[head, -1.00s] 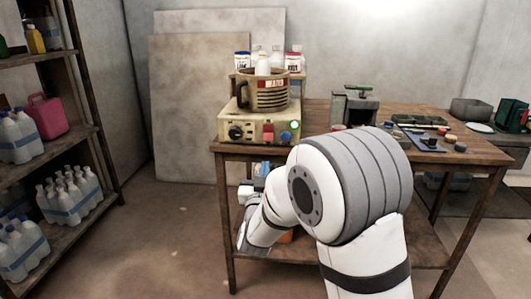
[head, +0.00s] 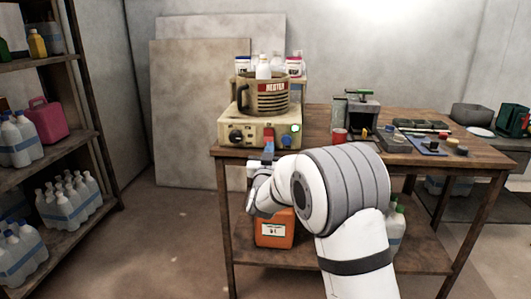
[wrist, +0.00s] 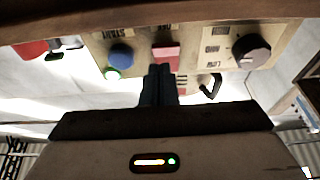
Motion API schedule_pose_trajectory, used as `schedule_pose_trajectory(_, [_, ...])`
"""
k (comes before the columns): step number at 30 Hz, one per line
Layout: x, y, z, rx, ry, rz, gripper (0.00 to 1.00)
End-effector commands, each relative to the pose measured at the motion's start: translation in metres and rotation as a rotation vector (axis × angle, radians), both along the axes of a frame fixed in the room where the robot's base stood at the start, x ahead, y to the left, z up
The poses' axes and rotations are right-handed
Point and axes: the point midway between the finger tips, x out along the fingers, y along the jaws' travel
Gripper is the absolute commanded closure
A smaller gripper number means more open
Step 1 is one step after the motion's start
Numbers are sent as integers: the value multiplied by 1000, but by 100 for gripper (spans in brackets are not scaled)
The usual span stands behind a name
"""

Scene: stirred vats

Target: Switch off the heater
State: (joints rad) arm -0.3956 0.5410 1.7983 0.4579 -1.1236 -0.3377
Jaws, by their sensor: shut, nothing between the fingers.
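The heater is a beige box (head: 228,130) at the table's left end, with a round pot labelled "HEATER" (head: 263,98) on top. Its front panel has a black dial (head: 236,137), a red switch (head: 268,131), a blue button (head: 286,139) and a lit green lamp (head: 296,128). My gripper (head: 268,148) is in front of the panel, just below the red switch. In the wrist view, the panel appears upside down; the shut fingertips (wrist: 160,70) overlap the edge of the red switch (wrist: 167,57). I cannot tell whether they touch it. The dial (wrist: 251,51) and blue button (wrist: 121,55) are to either side.
An orange container (head: 274,229) is on the lower shelf. A bottle rack (head: 60,150) stands at left.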

Motion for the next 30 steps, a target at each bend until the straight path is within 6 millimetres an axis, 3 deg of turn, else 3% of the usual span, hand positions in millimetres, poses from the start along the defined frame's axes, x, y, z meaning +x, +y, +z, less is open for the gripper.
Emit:
schedule_pose_trajectory(6, [13,0,-7,0,-2,0,100])
schedule_pose_trajectory(17, [14,-1,-8,0,-3,-1,100])
schedule_pose_trajectory(28, [25,-2,-25,-3,-107,-2,100])
schedule_pose_trajectory(30, [25,-2,-16,-3,-108,-1,100])
